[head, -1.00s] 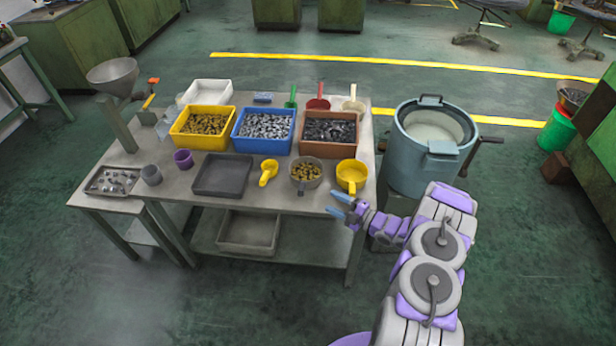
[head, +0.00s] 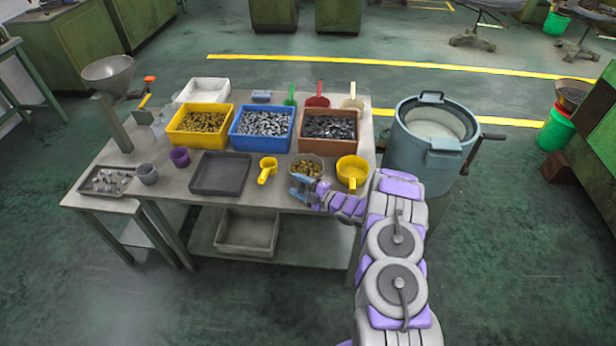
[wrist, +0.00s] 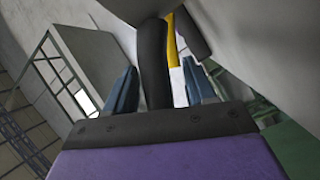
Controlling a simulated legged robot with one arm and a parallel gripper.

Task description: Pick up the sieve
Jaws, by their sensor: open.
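The sieve appears to be the grey round bowl (head: 312,161) holding brass-coloured pieces, near the table's front edge in the head view. My gripper (head: 303,188) is at the bowl's near side, by the table's front edge, and partly covers it. In the wrist view my gripper (wrist: 160,92) is open, with a blue finger on each side of a dark curved handle (wrist: 153,60). The handle seems to be the sieve's. I cannot tell whether either finger touches it. The bowl itself is not clear in the wrist view.
A yellow pan (head: 352,168) stands close on the right and a small yellow scoop (head: 267,166) on the left. A dark tray (head: 220,186) lies further left. Blue (head: 233,139) and brown (head: 303,144) bins stand behind. A large blue-grey drum (head: 432,180) stands right of the table.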

